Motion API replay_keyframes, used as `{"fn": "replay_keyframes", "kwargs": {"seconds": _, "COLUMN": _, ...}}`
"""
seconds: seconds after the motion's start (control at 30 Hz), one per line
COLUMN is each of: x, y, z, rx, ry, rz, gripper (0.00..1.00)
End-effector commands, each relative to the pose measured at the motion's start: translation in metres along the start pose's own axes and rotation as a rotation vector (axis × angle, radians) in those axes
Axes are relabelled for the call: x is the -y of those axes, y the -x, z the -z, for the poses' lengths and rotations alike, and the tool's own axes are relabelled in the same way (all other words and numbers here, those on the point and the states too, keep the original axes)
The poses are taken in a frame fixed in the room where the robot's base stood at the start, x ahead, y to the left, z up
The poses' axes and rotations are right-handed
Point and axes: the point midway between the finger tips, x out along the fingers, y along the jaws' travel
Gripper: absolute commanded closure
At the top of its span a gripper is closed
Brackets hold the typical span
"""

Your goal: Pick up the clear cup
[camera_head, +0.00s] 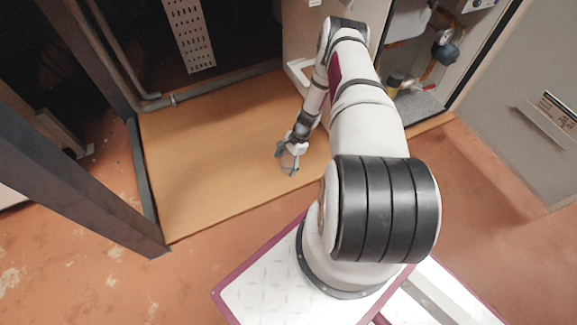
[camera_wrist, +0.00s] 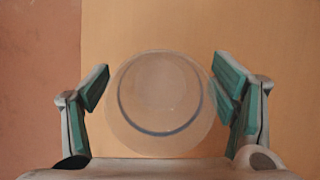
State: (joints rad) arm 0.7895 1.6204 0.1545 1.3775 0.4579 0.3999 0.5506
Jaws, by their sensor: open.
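The clear cup (camera_wrist: 160,104) shows in the wrist view as a see-through round shape with a darker ring, over the wooden board. My gripper (camera_wrist: 160,88) is open, with one green-padded finger on each side of the cup. The left finger is close to the cup's left edge, and the right finger is close to its right edge; I cannot tell whether either touches. In the head view my gripper (camera_head: 288,166) is low over the board, and the cup there is too small and too covered to make out clearly.
The wooden board (camera_head: 215,165) is otherwise bare around my gripper. A dark metal post (camera_head: 75,150) stands at the left. An open cabinet with pipes and a gauge (camera_head: 445,50) stands at the back right. A grey panel (camera_head: 520,110) is at the right.

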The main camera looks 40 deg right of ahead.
Motion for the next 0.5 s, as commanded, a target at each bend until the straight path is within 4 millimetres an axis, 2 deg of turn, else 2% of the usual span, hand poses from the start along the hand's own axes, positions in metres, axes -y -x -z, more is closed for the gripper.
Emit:
{"fn": "replay_keyframes", "kwargs": {"seconds": 0.07, "x": 0.0000, "y": -0.0065, "z": 0.0005, "rx": 0.000, "ry": 0.000, "rz": 0.000, "gripper": 0.21}}
{"fn": "replay_keyframes", "kwargs": {"seconds": 0.27, "x": 0.0004, "y": -0.0054, "z": -0.0001, "rx": -0.001, "ry": 0.000, "rz": 0.001, "gripper": 0.21}}
{"fn": "replay_keyframes", "kwargs": {"seconds": 0.43, "x": 0.0004, "y": -0.0053, "z": 0.0000, "rx": -0.001, "ry": 0.000, "rz": 0.000, "gripper": 0.60}}
{"fn": "replay_keyframes", "kwargs": {"seconds": 0.47, "x": 0.0004, "y": -0.0053, "z": 0.0000, "rx": -0.001, "ry": 0.000, "rz": 0.000, "gripper": 0.65}}
{"fn": "replay_keyframes", "kwargs": {"seconds": 0.5, "x": 0.0003, "y": -0.0053, "z": 0.0000, "rx": -0.001, "ry": 0.000, "rz": 0.000, "gripper": 0.65}}
